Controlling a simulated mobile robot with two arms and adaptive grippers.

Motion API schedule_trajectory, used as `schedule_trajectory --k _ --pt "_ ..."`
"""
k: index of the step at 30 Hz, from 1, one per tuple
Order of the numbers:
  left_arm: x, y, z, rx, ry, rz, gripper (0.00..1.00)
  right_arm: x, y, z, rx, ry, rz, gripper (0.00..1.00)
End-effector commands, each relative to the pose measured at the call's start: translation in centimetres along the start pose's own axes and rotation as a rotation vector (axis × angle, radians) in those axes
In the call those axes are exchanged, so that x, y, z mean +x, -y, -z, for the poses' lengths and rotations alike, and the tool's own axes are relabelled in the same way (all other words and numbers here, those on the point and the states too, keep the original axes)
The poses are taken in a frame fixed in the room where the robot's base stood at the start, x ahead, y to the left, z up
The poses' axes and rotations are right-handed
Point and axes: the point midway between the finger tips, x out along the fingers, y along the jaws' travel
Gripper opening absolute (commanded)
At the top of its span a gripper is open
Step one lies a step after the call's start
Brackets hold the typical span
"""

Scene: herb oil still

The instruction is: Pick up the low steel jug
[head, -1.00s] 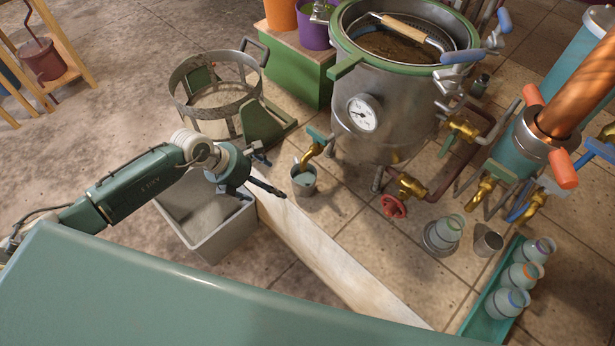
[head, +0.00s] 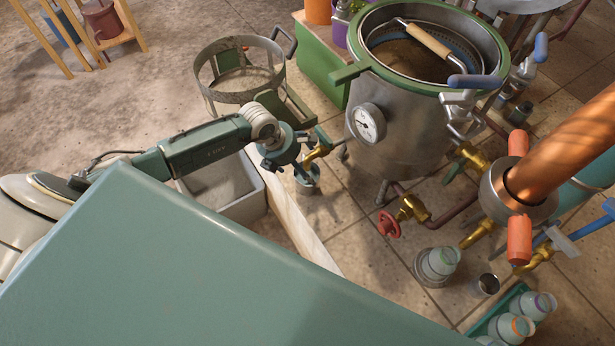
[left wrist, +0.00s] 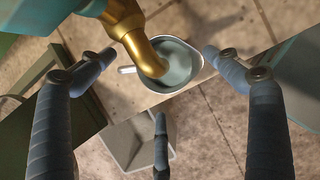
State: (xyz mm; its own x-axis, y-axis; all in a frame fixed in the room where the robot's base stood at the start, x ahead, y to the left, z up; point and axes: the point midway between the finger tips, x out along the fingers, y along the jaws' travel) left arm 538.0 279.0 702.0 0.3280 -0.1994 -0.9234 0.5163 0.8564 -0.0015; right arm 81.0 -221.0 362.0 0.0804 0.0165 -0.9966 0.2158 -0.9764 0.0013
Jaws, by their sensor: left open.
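The low steel jug (head: 309,185) stands on the tiled floor beneath the brass spout (head: 318,152) of the still, partly hidden by my gripper. In the left wrist view the jug (left wrist: 184,63) shows from above, with liquid inside and its handle (left wrist: 127,70) to the left. The spout hangs over its mouth. My left gripper (head: 303,166) is over the jug. In the left wrist view the gripper (left wrist: 160,76) has its fingers spread, one to each side of the jug and one below it in the picture; none visibly grips it. My right gripper is out of view.
The steel still pot (head: 385,130) stands right of the jug. A grey bin (head: 245,206) and a pale board (head: 290,215) lie close by on the near side. A basket frame (head: 212,92) stands behind my arm. A flask (head: 440,260) and metal cup (head: 487,284) stand at right.

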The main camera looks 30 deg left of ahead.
Motion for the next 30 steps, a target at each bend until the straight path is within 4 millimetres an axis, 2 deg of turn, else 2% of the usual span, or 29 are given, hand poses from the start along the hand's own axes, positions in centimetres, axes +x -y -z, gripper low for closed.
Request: schedule_trajectory --k 8,12,20,21,27,30 --pt "3.3 0.8 0.1 -0.002 -0.001 0.003 0.9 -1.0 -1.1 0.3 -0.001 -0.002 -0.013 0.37" --pt "5.0 0.6 0.1 -0.001 0.001 0.001 0.9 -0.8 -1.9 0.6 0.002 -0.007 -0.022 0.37" --pt "5.4 0.6 0.2 0.001 0.0 0.0 0.9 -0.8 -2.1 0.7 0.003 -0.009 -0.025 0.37" --pt "5.4 0.6 0.2 0.001 0.0 0.0 0.88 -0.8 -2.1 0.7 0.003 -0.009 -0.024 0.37" --pt "5.4 0.6 0.1 0.001 0.001 0.0 0.48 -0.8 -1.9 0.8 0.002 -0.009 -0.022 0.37" --pt "5.3 0.6 0.0 0.001 0.003 0.0 0.32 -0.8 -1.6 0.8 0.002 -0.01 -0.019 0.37"
